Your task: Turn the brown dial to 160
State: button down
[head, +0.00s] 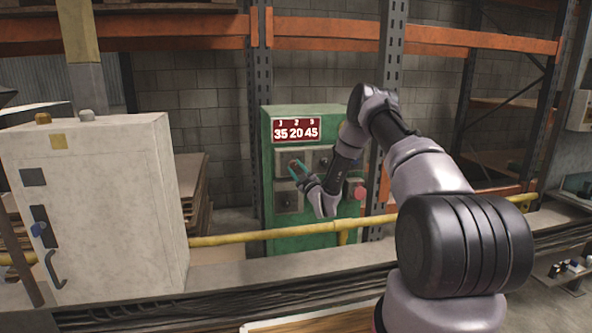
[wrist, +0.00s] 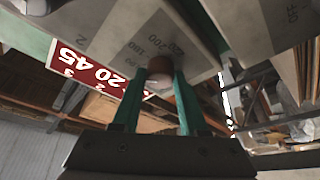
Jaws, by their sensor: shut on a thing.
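The green control box (head: 310,112) stands behind the yellow pipe, with grey plates on its front. Its red display (head: 297,130) reads 35, 20 and 45 under the labels 1, 2 and 3; it also shows tilted in the wrist view (wrist: 95,68). The brown dial (wrist: 160,69) sits on a grey plate with printed numbers, 20, 180 and 200 among them. My gripper (wrist: 160,78) has its green fingers shut on the dial from both sides. In the head view my gripper (head: 293,169) reaches the upper left plate and mostly hides the dial. I cannot read a pointer on it.
A lower dark knob (head: 288,201) and a red button (head: 360,192) are on the same box. The yellow pipe (head: 245,239) crosses in front of it. A large pale cabinet (head: 95,200) stands at left. Orange racking (head: 420,35) is behind.

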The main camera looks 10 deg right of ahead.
jog(key=shift+f, duration=0.1)
jog(key=shift+c, duration=2.2)
grip_release()
jog(key=v, duration=1.1)
